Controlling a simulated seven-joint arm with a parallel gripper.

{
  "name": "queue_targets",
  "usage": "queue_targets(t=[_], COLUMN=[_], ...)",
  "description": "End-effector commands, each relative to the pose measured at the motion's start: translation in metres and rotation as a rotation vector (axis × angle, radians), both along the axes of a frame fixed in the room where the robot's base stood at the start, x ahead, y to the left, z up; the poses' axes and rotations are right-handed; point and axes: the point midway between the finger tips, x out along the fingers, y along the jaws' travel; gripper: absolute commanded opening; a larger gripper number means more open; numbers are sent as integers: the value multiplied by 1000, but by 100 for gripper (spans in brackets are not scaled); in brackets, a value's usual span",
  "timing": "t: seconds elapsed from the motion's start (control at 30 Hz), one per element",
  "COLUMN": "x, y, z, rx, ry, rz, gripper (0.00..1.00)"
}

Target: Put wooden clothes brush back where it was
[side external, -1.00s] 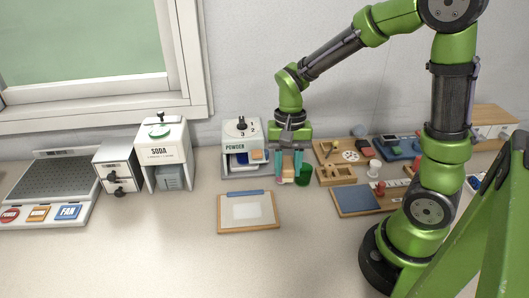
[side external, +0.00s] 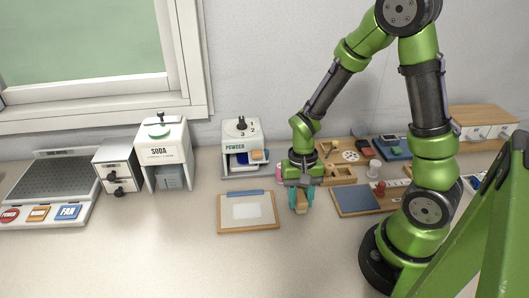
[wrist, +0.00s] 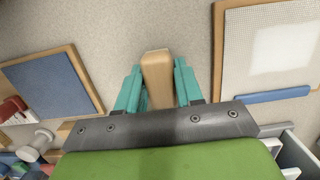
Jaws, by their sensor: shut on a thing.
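The wooden clothes brush (wrist: 157,78) is a plain tan wooden block in the wrist view, between the teal fingers of my gripper (wrist: 158,88). In the side view my gripper (side external: 301,200) points down at the table between the clipboard and the blue mat. It is shut on the brush (side external: 301,208), whose lower end shows below the fingers. I cannot tell whether the brush touches the table. Its bristles are not visible.
A clipboard (side external: 222,225) lies left of my gripper, and a blue mat on a wooden board (side external: 357,200) lies right. Behind stand the powder dispenser (side external: 240,130), a pink bottle (side external: 279,172) and wooden trays (side external: 338,176). The front table is clear.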

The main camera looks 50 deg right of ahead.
Motion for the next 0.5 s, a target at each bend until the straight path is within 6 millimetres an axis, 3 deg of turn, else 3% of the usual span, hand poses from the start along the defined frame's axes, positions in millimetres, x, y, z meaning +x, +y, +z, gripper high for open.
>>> queue_targets(t=[0.2,0.23,0.37,0.5], x=[0,0,0,0], y=[0,0,0,0], z=[-3,-3,-3,-3], rx=[0,-1,0,0], ry=[1,1,0,0], rz=[0,1,1,0], gripper=[8,39,59,62])
